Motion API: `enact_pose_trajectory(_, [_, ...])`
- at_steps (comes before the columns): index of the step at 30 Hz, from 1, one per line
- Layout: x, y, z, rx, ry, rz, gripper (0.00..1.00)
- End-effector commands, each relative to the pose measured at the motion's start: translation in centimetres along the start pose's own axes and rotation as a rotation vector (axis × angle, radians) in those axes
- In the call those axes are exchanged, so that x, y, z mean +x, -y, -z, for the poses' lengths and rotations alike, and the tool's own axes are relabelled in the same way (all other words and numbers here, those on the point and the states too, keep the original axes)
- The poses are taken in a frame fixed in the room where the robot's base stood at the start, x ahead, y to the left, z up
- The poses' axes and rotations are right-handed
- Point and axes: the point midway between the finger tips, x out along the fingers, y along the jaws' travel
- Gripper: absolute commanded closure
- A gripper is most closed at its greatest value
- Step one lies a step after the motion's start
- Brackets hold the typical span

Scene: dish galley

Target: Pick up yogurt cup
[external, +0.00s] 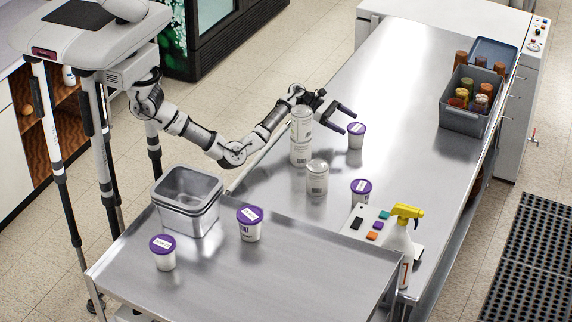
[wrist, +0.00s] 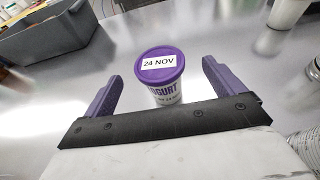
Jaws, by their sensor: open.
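A white yogurt cup with a purple lid (external: 356,135) stands upright on the long steel table. In the wrist view the same kind of cup (wrist: 162,72) shows a "24 NOV" label on its lid and stands ahead, between the fingers. My gripper (external: 345,117) is open and empty, above and just to the left of that cup; it also shows in the wrist view (wrist: 158,82) with its purple fingers spread to either side. Other purple-lidded yogurt cups stand at the table's near end (external: 361,190) and on the front steel surface (external: 250,222), (external: 163,252).
Stacked clear containers (external: 301,135) stand close to the left of my gripper, with another jar (external: 317,177) nearer. A grey bin of jars (external: 463,118) sits at the far right. A yellow-topped spray bottle (external: 401,245) stands near the front. The table's far middle is clear.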

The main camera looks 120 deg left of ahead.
Motion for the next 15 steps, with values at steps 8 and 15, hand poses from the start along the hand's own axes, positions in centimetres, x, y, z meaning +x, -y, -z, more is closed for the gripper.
enact_pose_trajectory(8, [3.0, -0.1, 0.6, 0.000, 0.002, 0.002, 0.06])
enact_pose_trajectory(15, [5.0, -0.2, 0.2, 0.000, 0.001, 0.000, 0.06])
